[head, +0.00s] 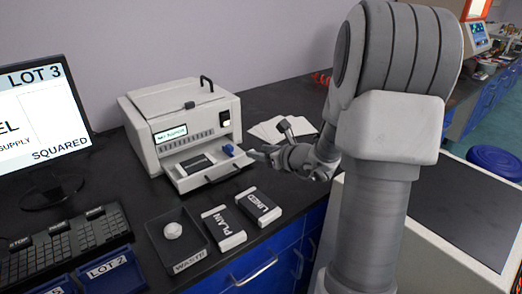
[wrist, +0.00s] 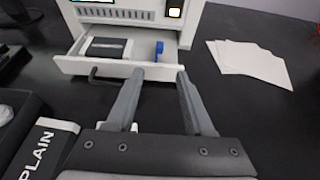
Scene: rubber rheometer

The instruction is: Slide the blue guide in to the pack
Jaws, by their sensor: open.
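The blue guide (head: 229,150) stands at the right side of the open drawer (head: 206,173) of the white machine (head: 182,118). It also shows in the wrist view (wrist: 159,48). The pack (head: 194,164), dark with a pale band, lies in the drawer to the left of the guide; in the wrist view (wrist: 107,47) a gap of drawer floor shows between them. My gripper (wrist: 158,73) is open and empty. Its fingers point at the drawer's front from outside, short of the guide. In the head view my gripper (head: 257,156) is just right of the drawer.
A box marked PLAIN (head: 224,228) and one marked LINED (head: 258,205) lie in front of the machine. A WASTE tray (head: 184,262) holds a crumpled white ball (head: 173,230). White sheets (head: 278,130) lie right of the machine. A keyboard (head: 62,243) and monitor (head: 40,125) are at left.

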